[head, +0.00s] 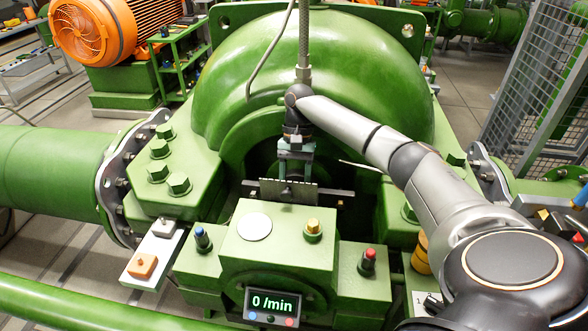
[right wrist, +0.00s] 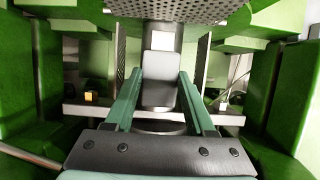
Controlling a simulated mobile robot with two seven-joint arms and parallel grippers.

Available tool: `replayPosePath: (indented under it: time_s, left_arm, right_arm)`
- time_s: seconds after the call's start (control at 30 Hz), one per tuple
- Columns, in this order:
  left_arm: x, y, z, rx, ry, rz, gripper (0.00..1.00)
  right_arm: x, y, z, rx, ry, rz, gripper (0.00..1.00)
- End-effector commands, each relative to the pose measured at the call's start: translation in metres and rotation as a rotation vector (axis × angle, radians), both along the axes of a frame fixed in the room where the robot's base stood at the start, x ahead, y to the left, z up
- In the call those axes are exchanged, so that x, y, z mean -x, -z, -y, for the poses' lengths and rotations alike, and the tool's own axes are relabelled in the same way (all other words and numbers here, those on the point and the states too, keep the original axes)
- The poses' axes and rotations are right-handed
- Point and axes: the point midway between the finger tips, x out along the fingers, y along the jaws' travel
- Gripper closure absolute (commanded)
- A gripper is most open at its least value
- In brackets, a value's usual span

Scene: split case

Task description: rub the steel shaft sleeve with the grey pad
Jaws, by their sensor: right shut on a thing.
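My right gripper (head: 295,160) reaches down into the opening of the green casing in the head view. In the right wrist view its two teal fingers (right wrist: 161,88) are shut on the grey pad (right wrist: 160,72), a block with rounded edges. A bright steel surface (right wrist: 164,36), which looks like the shaft sleeve, shows just beyond the pad. I cannot tell whether pad and steel touch. In the head view the sleeve is hidden behind the gripper and the guard. My left gripper is not in view.
A perforated guard plate (head: 289,191) stands in front of the opening, and thin upright plates flank the pad in the wrist view. A white tray (head: 152,250) at the left holds an orange block (head: 142,265) and a pale block (head: 163,226). The display (head: 272,306) reads 0 /min.

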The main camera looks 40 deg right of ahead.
Motion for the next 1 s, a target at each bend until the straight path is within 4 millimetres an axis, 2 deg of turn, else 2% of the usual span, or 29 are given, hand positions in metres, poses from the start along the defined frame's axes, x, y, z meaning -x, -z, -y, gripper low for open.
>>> replayPosePath:
  time_s: [0.7,1.0]
  left_arm:
    - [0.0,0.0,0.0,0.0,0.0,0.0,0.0]
    - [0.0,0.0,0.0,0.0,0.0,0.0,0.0]
  right_arm:
    - [-0.001,-0.066,0.001,0.001,0.001,0.004,0.9]
    - [0.0,-0.071,0.0,-0.001,0.001,0.001,0.9]
